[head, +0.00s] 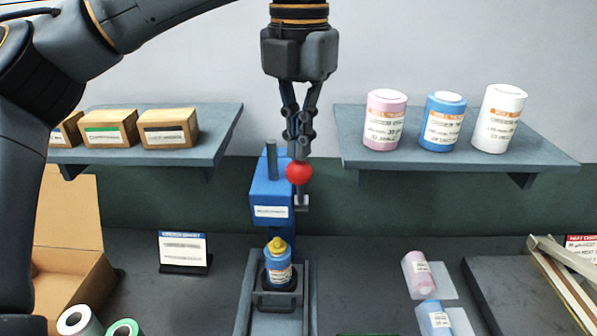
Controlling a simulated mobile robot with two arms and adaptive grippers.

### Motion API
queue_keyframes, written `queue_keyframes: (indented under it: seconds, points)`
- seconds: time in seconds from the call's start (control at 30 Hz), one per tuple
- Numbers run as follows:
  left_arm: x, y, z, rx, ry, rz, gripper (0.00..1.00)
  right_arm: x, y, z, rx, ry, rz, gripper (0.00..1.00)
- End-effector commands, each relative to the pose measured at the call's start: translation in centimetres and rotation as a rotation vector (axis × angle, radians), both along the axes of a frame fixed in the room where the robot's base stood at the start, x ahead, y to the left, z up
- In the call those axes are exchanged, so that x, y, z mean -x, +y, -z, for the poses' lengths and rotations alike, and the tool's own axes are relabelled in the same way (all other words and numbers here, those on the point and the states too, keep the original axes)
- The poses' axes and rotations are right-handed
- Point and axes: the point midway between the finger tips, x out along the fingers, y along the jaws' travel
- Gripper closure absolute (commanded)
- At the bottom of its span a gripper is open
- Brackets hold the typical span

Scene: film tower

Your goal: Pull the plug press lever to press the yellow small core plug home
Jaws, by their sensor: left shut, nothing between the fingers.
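The blue plug press (265,190) stands at the middle of the bench with a label on its front. Its lever ends in a red ball knob (299,172). Below the press head, a blue film roll (278,268) stands upright in a dark holder between rails. The yellow small core plug (277,243) sits at the top of the roll, with part of it standing above the rim. My left gripper (299,152) points down from above with its fingers shut and empty. Its fingertips are right at the top of the red knob; I cannot tell whether they touch. My right gripper is not in view.
A left shelf (185,155) holds small boxes; a right shelf (450,160) holds pink, blue and white rolls. An open cardboard box (68,285) and a sign (184,250) stand left. Wrapped rolls (420,275) and a wooden-edged frame (565,280) lie right.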

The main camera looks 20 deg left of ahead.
Motion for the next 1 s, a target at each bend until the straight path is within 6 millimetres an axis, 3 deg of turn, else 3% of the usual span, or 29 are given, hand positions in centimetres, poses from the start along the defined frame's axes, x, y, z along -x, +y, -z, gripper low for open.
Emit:
queue_keyframes:
  seconds: [0.33, 0.7, 1.0]
  points:
    - [0.1, 0.0, 1.0, 0.000, 0.000, 0.000, 1.00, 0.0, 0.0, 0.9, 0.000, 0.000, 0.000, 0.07]
    - [1.9, -0.5, 3.4, -0.002, 0.000, 0.000, 1.00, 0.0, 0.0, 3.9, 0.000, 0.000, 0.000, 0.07]
    - [2.1, -0.5, 3.2, -0.001, 0.000, -0.001, 1.00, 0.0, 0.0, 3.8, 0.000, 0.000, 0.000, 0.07]
